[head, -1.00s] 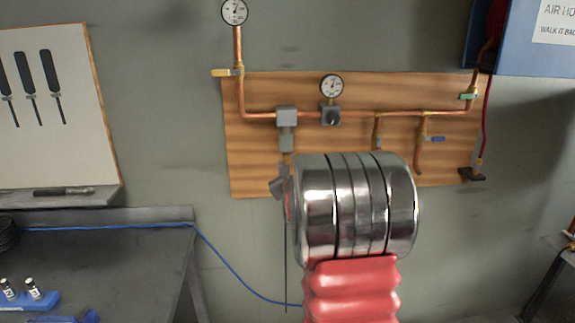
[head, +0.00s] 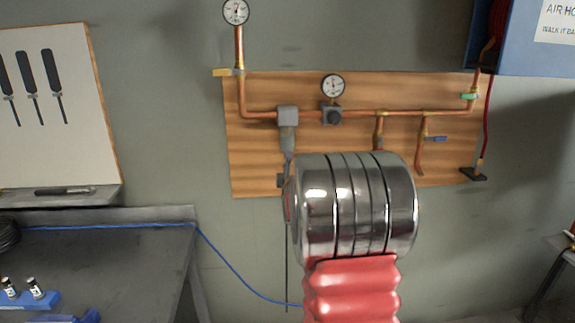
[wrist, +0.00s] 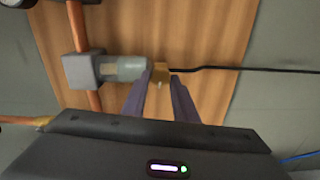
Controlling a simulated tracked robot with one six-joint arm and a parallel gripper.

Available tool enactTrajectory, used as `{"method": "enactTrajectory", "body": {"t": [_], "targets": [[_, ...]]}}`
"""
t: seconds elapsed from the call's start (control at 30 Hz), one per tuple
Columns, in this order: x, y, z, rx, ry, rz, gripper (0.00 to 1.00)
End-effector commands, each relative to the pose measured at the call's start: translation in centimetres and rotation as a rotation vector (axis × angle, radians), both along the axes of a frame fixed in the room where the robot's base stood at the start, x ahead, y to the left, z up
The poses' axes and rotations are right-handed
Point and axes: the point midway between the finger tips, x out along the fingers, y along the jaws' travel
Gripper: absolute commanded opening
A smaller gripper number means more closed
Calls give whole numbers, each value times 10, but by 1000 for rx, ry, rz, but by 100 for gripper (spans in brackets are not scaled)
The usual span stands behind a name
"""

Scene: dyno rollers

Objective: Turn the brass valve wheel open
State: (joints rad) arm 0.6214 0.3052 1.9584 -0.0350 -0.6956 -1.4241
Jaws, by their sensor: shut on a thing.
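A small brass piece (wrist: 161,76), which I take for the valve wheel, sits at the end of the clear bowl (wrist: 124,69) of a grey filter block (wrist: 81,69) in the wrist view. My gripper (wrist: 160,80) is shut on it, one finger on each side. Its full shape and how far it is turned cannot be told. In the head view the filter block (head: 287,116) and bowl (head: 288,141) show above my arm. My chrome and red arm hides the brass piece and most of my gripper there.
Copper pipes (head: 400,113) with gauges and small valves run across the wooden board (head: 255,160). A thin black line (wrist: 240,69) leads away from the brass piece. A dark workbench (head: 110,255) stands left, and a blue box (head: 520,50) hangs upper right.

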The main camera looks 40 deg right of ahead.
Motion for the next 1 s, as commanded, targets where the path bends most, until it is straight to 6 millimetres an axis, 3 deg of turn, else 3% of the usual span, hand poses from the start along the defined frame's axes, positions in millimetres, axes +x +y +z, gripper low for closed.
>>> {"method": "enactTrajectory", "body": {"t": [1.0], "targets": [[0,1,-8,-778,540,6,4]]}}
